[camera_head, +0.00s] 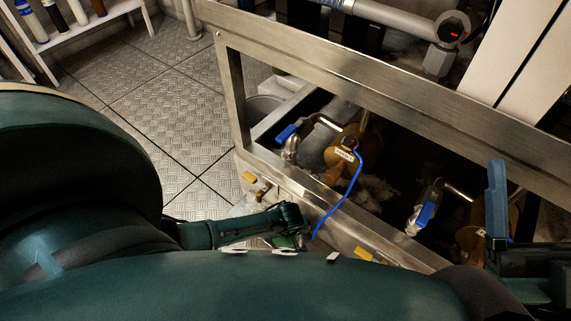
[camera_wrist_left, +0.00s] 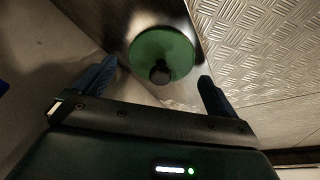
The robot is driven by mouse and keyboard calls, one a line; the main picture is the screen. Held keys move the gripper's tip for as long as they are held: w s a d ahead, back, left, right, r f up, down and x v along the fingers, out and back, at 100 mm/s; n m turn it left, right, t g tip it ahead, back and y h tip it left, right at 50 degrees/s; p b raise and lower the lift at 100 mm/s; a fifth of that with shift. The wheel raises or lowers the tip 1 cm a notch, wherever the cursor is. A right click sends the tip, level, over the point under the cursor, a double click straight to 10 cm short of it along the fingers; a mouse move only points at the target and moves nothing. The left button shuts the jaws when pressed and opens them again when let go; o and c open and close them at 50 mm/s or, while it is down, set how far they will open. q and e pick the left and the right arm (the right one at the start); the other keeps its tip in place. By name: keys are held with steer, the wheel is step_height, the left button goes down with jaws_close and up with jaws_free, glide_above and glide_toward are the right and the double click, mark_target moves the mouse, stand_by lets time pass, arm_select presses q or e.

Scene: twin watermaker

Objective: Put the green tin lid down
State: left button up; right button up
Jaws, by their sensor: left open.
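The green tin lid (camera_wrist_left: 163,42) is a round disc with a dark knob (camera_wrist_left: 160,72), seen in the left wrist view on or just above a shiny metal surface; I cannot tell whether it touches. My left gripper (camera_wrist_left: 157,70) is open, with its two blue fingers apart on either side of the lid's near edge and no grip on the knob. In the head view my left wrist (camera_head: 265,225) is beside the metal frame, and its fingers are mostly hidden. My right gripper (camera_head: 496,200) shows one blue upright finger at the right edge.
A steel frame (camera_head: 390,93) encloses brass-coloured pumps, blue-handled valves (camera_head: 288,132) and a blue cable (camera_head: 350,185). Yellow-handled valves (camera_head: 250,177) stick out along its lower rail. Tread-plate floor (camera_head: 165,110) is clear at left. A white shelf (camera_head: 85,30) with bottles stands at the back left.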

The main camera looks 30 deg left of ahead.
arm_select(q)
steer(key=p+v, duration=0.3)
steer(key=v, duration=0.2)
steer(key=shift+r, duration=0.4)
steer(key=shift+p+v, duration=1.8)
steer(key=shift+v, duration=1.05)
arm_select(e)
step_height(320, 180, down, 6)
steer(key=s+m+g+h, duration=0.1)
steer(key=m+g+h, duration=0.1)
steer(key=m+h, duration=0.2)
steer(key=shift+m+h, duration=0.3)
steer(key=shift+h, duration=0.4)
steer(key=shift+a+f, duration=0.1)
steer(key=shift+f, duration=0.05)
